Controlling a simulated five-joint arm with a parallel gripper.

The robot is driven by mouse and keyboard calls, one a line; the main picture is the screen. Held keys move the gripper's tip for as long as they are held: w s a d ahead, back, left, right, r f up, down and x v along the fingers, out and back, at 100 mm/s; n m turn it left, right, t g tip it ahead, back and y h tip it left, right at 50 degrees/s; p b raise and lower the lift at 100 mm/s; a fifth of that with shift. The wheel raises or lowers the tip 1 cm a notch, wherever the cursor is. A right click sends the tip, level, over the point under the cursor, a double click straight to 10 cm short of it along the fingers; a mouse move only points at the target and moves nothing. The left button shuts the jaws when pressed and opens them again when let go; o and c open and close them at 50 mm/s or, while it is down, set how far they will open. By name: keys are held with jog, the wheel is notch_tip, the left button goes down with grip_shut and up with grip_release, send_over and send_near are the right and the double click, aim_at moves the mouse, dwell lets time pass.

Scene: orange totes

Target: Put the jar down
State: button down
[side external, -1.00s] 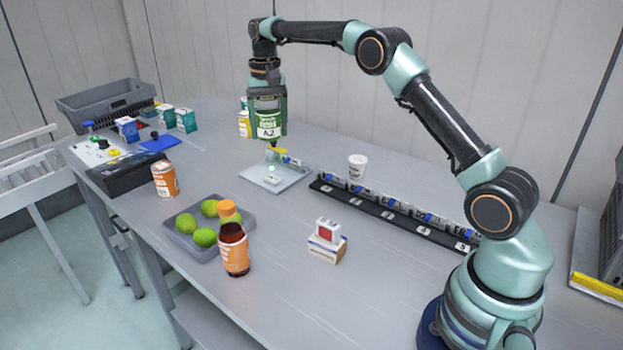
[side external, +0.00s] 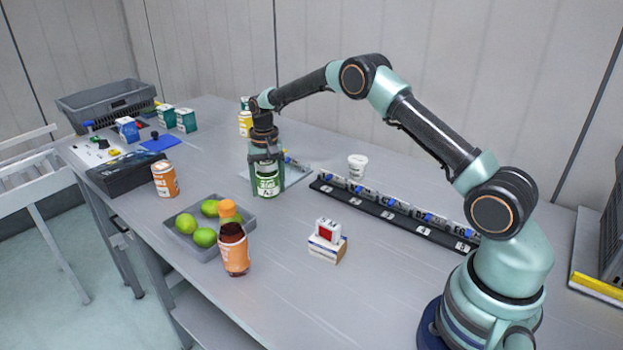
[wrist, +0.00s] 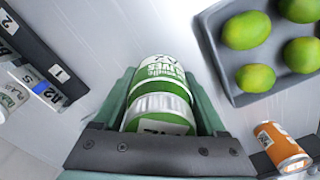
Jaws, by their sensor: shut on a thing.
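A grey tray of green fruit (side external: 247,212) and an orange-capped bottle (side external: 233,248) stand in front. A black numbered rail (side external: 385,212) and white cup (side external: 357,167) are to the right.

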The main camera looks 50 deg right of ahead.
aim_at(270, 209)
jog(key=shift+f, duration=2.1)
grip_release()
jog(key=shift+f, duration=0.15)
